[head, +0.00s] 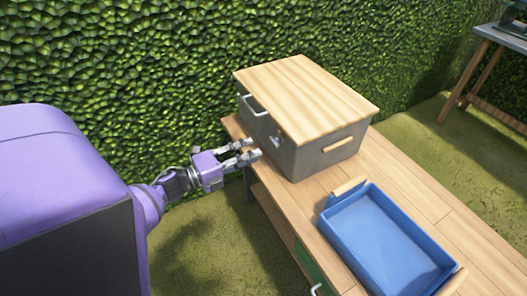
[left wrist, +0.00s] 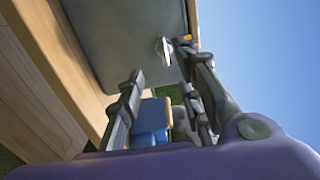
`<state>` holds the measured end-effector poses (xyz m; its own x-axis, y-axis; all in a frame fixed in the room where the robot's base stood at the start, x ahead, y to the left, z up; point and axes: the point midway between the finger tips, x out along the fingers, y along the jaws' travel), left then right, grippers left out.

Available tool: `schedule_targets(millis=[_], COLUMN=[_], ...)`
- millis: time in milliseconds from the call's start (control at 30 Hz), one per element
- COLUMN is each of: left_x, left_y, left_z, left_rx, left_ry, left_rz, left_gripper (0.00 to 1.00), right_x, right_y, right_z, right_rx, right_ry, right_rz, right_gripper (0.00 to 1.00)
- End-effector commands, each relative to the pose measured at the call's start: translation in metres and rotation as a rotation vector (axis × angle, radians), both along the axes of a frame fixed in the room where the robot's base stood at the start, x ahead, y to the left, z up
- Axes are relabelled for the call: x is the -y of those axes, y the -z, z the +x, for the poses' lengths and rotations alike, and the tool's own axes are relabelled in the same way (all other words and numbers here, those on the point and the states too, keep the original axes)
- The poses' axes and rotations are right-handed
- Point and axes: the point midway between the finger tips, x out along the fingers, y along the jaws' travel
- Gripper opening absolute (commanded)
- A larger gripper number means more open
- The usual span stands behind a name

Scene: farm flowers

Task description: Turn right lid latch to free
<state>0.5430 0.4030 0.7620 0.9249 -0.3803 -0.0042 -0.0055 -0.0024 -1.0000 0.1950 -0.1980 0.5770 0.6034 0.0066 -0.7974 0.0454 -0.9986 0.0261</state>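A grey box (head: 318,158) with a wooden lid (head: 305,85) stands on the wooden bench. A small silver latch (head: 277,140) sits on its front face, near the right corner below the lid edge. My left gripper (head: 250,149) is open and empty in front of that face, left of the latch. In the left wrist view, the latch (left wrist: 165,51) shows just beyond the fingertips and between their lines; my left gripper (left wrist: 164,66) appears not to touch it. The latch's exact angle is too small to tell. My right gripper is not in view.
A silver handle (head: 254,106) sticks out from the box's front, left of the latch. A blue tray (head: 385,245) with wooden handles stands on the bench (head: 410,195), right of the box. A green hedge (head: 130,60) rises behind. Another table (head: 500,40) stands far right.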

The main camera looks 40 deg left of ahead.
Motion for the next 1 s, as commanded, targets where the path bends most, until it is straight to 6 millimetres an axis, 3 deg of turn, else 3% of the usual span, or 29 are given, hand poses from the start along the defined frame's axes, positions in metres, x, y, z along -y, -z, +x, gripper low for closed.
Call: schedule_targets(millis=[400, 833, 1000], left_x=[0.024, 0.029, 0.029], left_y=[-0.004, -0.002, -0.002], left_z=[0.057, 0.069, 0.069], left_rx=[0.007, 0.003, 0.003], left_ry=[0.004, 0.002, 0.002], left_rz=[0.001, 0.001, 0.000], left_gripper=[0.33, 0.33, 0.12], right_x=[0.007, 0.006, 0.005], right_y=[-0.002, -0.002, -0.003], right_z=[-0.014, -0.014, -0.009], right_rx=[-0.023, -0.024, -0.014], right_ry=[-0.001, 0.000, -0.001], right_rz=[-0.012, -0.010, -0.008], right_gripper=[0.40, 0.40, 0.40])
